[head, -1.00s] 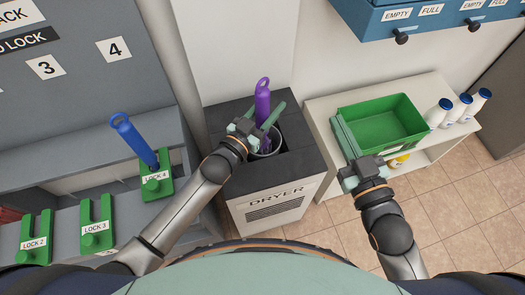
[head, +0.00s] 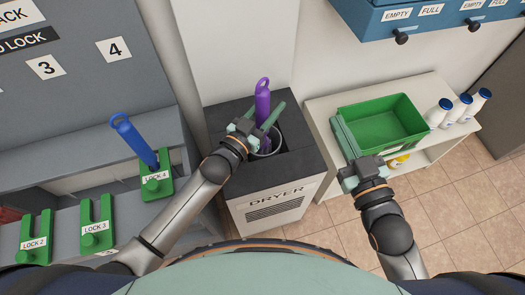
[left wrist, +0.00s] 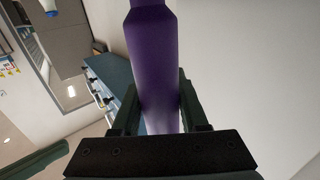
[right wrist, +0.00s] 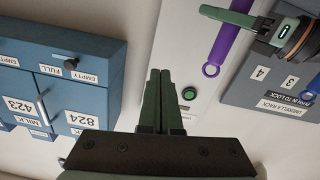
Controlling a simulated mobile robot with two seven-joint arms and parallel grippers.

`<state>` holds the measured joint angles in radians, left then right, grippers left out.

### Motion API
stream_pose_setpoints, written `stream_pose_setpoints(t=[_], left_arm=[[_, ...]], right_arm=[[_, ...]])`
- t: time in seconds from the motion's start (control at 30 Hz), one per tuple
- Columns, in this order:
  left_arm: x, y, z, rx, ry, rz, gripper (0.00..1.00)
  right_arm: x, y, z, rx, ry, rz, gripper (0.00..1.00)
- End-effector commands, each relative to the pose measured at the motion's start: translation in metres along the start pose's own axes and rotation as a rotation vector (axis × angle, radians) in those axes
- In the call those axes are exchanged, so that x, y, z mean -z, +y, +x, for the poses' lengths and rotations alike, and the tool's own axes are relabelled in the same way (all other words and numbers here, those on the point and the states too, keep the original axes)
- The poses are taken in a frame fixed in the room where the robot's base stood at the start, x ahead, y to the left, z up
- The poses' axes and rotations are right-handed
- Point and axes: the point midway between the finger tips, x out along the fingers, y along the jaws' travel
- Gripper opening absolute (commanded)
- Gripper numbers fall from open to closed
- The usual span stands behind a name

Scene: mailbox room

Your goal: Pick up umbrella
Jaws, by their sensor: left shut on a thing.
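The purple umbrella (head: 262,103) stands upright in the round opening of the dryer (head: 255,192), with its looped handle up. My left gripper (head: 262,123) is shut on the umbrella's shaft below the handle. In the left wrist view the purple umbrella (left wrist: 152,65) runs between the two fingers (left wrist: 155,105). The right wrist view shows its handle loop (right wrist: 211,70). The lower end is hidden in the dryer. My right gripper (head: 352,165) is shut and empty, beside the green crate; its fingers (right wrist: 160,90) are together in the right wrist view.
A blue umbrella (head: 135,142) stands in the lock 4 holder (head: 157,178) on the grey rack at left. Other green lock holders (head: 96,225) are in front. A white shelf (head: 322,111) at right carries a green crate (head: 383,122) and white bottles (head: 460,107). Blue mailboxes (head: 372,24) hang above.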

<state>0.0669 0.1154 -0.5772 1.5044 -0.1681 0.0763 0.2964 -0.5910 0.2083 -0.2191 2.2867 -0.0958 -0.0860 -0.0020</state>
Motion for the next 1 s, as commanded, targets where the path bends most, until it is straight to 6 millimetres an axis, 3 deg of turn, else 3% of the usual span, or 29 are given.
stream_pose_setpoints(t=[0.67, 1.0], left_arm=[[0.007, 0.000, 0.000, 0.000, 0.002, 0.002, 0.00], [0.038, 0.000, 0.000, -0.001, 0.005, 0.002, 0.00]], right_arm=[[-0.004, 0.000, 0.000, 0.001, -0.029, 0.009, 0.00], [-0.074, -0.014, -0.018, 0.014, -0.307, 0.089, 0.00]])
